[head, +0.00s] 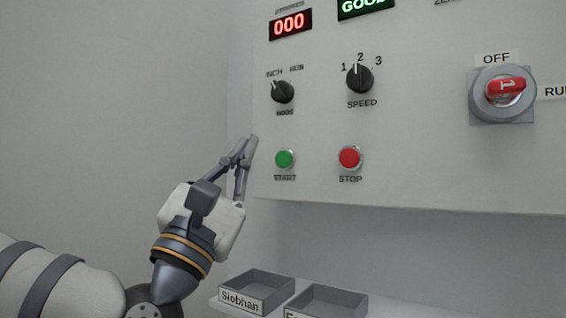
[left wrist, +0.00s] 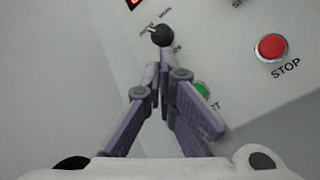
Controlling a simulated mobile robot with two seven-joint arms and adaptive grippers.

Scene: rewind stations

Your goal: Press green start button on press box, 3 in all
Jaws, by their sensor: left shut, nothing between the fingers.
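The green START button (head: 285,159) sits low on the left part of the white press box panel (head: 420,150). It also shows in the left wrist view (left wrist: 201,91), partly hidden behind a finger. My left gripper (head: 247,142) is shut and empty. In the head view its fingertips are left of the green button, near the panel's left edge. I cannot tell how far they are from the panel. The red STOP button (head: 350,158) is right of the green one and shows in the left wrist view (left wrist: 271,47). My right gripper is not in view.
Above the buttons are a mode knob (head: 282,92), a speed knob (head: 360,79) and a red counter reading 000 (head: 290,24). A red rotary switch (head: 505,90) is at the right. Two grey trays, one labelled Siobhan (head: 242,300), stand below the panel.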

